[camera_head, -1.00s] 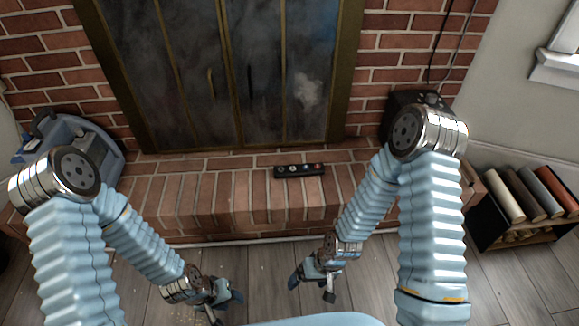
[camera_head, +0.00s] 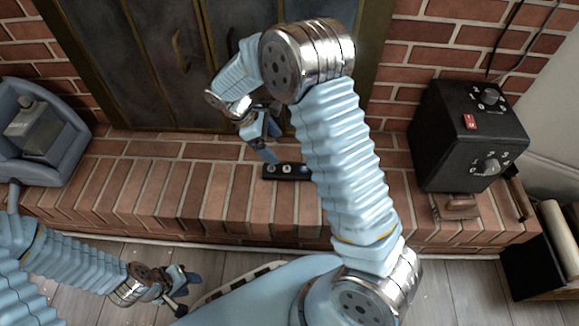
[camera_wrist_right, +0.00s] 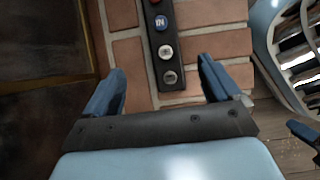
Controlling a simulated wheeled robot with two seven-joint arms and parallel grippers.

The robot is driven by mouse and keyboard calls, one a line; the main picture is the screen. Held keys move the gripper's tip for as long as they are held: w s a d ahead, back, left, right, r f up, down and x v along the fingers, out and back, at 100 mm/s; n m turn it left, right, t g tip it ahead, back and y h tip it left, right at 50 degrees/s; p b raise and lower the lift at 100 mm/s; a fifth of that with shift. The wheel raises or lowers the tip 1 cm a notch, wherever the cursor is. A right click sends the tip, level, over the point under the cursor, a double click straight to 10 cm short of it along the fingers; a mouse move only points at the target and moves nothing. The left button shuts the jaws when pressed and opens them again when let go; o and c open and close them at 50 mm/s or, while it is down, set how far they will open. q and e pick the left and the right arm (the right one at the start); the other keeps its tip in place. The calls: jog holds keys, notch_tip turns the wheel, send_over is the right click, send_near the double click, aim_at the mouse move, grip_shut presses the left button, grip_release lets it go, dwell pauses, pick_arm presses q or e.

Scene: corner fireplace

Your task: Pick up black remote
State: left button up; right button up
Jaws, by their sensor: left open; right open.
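The black remote (camera_head: 286,171) lies flat on the brick hearth (camera_head: 190,190) in the head view, its right end hidden behind my right arm. In the right wrist view the remote (camera_wrist_right: 164,50) runs up from between the fingertips, with several round buttons in red, blue and white. My right gripper (camera_head: 266,145) is open and empty above the hearth at the remote's left end. In the wrist view its blue fingers (camera_wrist_right: 162,80) stand apart on either side of the remote's near end, not closed on it. My left gripper (camera_head: 182,285) is open and empty, low in front of the hearth.
A black box with dials (camera_head: 468,135) stands on the hearth at the right. A blue-grey device (camera_head: 40,130) stands at the far left. The fireplace doors (camera_head: 160,70) rise behind the remote. The hearth left of the remote is clear.

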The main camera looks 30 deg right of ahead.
jog(key=b, duration=0.1)
send_near(295, 169)
jog(key=x, duration=0.3)
jog(key=shift+w+d, duration=0.15)
jog(key=x, duration=0.2)
jog(key=b+x, duration=0.1)
jog(key=x, duration=0.2)
jog(key=shift+s+f+b, duration=0.2)
jog(key=shift+s+b, duration=0.1)
jog(key=c, duration=1.3)
